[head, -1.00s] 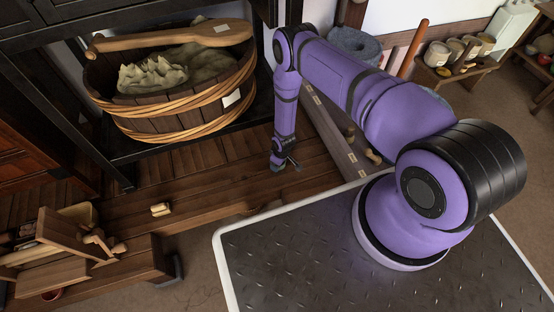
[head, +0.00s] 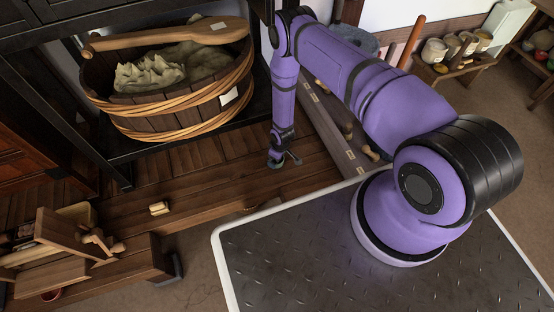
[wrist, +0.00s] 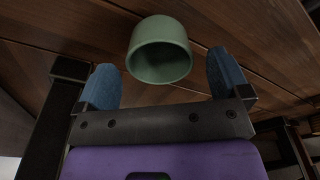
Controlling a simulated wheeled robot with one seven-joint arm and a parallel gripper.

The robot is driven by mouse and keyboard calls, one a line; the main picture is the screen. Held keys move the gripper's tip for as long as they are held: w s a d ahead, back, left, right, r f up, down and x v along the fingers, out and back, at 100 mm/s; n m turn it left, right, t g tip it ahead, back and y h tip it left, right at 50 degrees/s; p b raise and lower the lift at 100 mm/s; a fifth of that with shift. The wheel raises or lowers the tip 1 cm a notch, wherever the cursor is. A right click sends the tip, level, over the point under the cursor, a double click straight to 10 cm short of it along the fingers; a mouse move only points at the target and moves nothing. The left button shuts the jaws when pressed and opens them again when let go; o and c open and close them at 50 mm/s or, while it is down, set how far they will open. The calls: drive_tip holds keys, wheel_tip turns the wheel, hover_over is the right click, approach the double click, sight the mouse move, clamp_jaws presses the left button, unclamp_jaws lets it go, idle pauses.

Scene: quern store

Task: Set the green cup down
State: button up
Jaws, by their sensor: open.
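The green cup (wrist: 160,52) shows in the wrist view between and beyond the two blue fingertips, against the wooden boards (head: 205,180). Its open mouth faces my gripper, and a gap shows between it and each finger. My gripper (wrist: 164,82) is open, with nothing held. In the head view my gripper (head: 282,159) is low over the boards at the end of the hanging arm. Only a small greenish patch of the cup shows there, mostly hidden by the gripper.
A wooden tub (head: 180,108) with a paddle (head: 175,34) across it stands behind left. A small pale block (head: 159,208) lies on the boards. A wooden contraption (head: 75,245) is at the lower left. A long beam (head: 335,125) runs just right of my gripper.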

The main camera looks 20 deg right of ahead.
wheel_tip(320, 180, up, 9)
drive_tip(key=shift+s+d, duration=0.35)
drive_tip(key=shift+s, duration=0.05)
drive_tip(key=shift+f, duration=0.15)
drive_tip(key=shift+s, duration=0.15)
